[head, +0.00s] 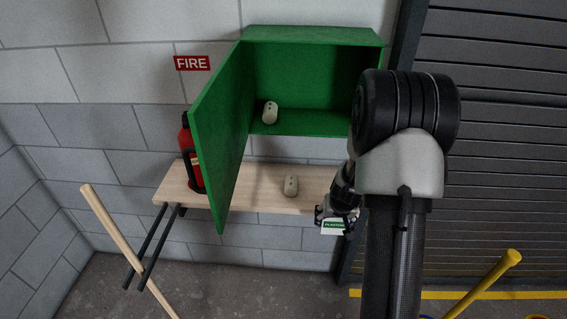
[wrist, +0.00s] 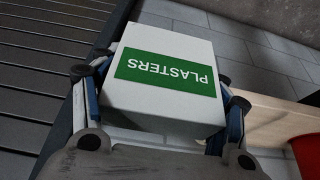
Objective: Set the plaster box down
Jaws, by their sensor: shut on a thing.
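The plaster box (head: 333,228) is white with a green label. In the wrist view the plaster box (wrist: 165,112) fills the middle, its label reading PLASTERS upside down. My gripper (head: 338,213) is shut on it, with one finger on each side. In the head view it is at the right end of the wooden shelf (head: 255,200), by the shelf's front edge. I cannot tell whether the box touches the shelf. The box's far side is hidden.
An open green cabinet (head: 315,33) hangs above the shelf, its door (head: 220,140) swung forward. A pale object (head: 270,112) stands inside; another (head: 291,185) is on the shelf. A red extinguisher (head: 187,150) stands left behind the door. A wooden pole (head: 125,245) leans at left.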

